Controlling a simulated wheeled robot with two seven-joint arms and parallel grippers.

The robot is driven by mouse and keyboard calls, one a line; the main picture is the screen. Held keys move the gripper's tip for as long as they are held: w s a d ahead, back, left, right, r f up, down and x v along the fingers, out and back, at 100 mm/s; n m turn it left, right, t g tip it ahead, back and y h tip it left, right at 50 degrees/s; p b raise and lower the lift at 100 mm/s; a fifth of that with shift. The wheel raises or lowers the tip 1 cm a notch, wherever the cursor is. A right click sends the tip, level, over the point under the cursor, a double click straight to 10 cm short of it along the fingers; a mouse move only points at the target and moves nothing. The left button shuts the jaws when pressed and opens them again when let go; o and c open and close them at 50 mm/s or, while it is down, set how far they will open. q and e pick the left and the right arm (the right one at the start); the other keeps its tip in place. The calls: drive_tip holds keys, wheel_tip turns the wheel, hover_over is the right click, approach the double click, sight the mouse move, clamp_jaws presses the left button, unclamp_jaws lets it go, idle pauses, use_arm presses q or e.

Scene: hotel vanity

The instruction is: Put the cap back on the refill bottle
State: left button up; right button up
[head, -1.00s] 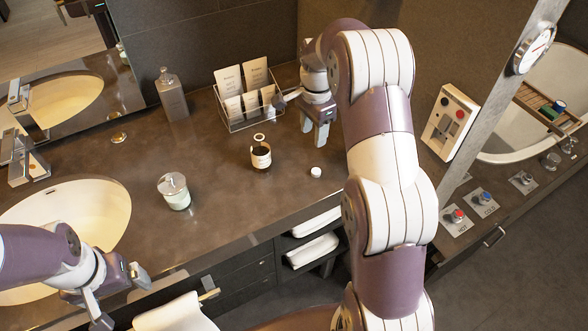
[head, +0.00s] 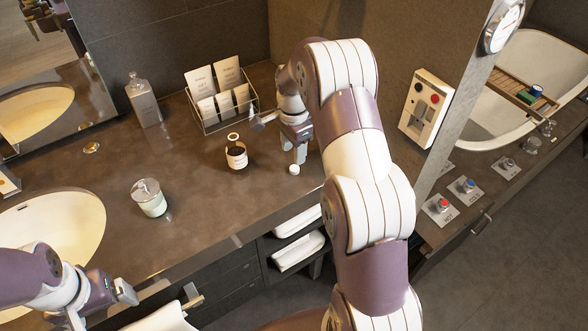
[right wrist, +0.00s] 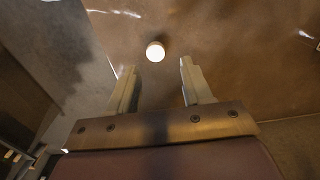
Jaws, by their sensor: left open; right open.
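The small white cap (head: 294,169) lies on the counter, to the right of a dark bottle with a pale label (head: 236,155), which looks like the refill bottle and stands upright. A ring-like shape shows at the bottle's top. My right gripper (head: 300,157) points down just behind the cap, open and empty. In the right wrist view the cap (right wrist: 155,51) lies ahead of the open fingers (right wrist: 158,84), roughly in line with the gap between them and not touched. My left gripper (head: 103,306) is open and empty, in front of the counter at the lower left.
A lidded glass jar (head: 149,198) stands left of the bottle. A wire rack with cards (head: 222,97) and a grey bottle (head: 143,100) are at the back. The sink (head: 50,228) is at the left. The counter around the cap is mostly clear.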

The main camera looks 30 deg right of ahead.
sight(294, 167)
drive_tip(key=shift+s+f, duration=0.1)
drive_tip(key=shift+f, duration=0.2)
wheel_tip(294, 167, down, 5)
drive_tip(key=shift+r+p, duration=0.2)
drive_tip(key=shift+p, duration=0.35)
clamp_jaws()
